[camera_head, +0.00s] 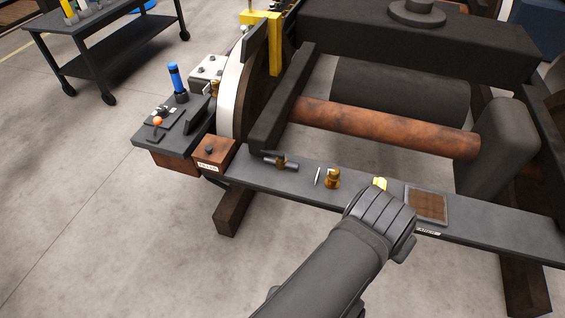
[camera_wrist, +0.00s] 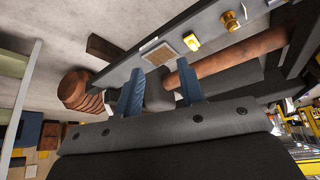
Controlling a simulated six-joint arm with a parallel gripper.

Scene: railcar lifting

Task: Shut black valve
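A small valve (camera_head: 281,162) with a dark handle and a brass-coloured middle lies on the long grey beam (camera_head: 480,226), toward its left end in the head view. I take this to be the black valve; its handle position is too small to tell. My gripper shows in the wrist view (camera_wrist: 161,88) with its two blue-grey fingers spread apart and nothing between them. In the head view, my wrist covers the fingers. It is over the beam, well to the right of the valve and apart from it. The valve is not clear in the wrist view.
A brass fitting (camera_head: 333,178), a thin pale rod (camera_head: 317,177) and a yellow block (camera_head: 380,184) stand between valve and gripper. A brown-topped square plate (camera_head: 428,204) lies to the right. A rusty bar (camera_head: 390,128) runs behind. A brown box (camera_head: 211,157) stands left.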

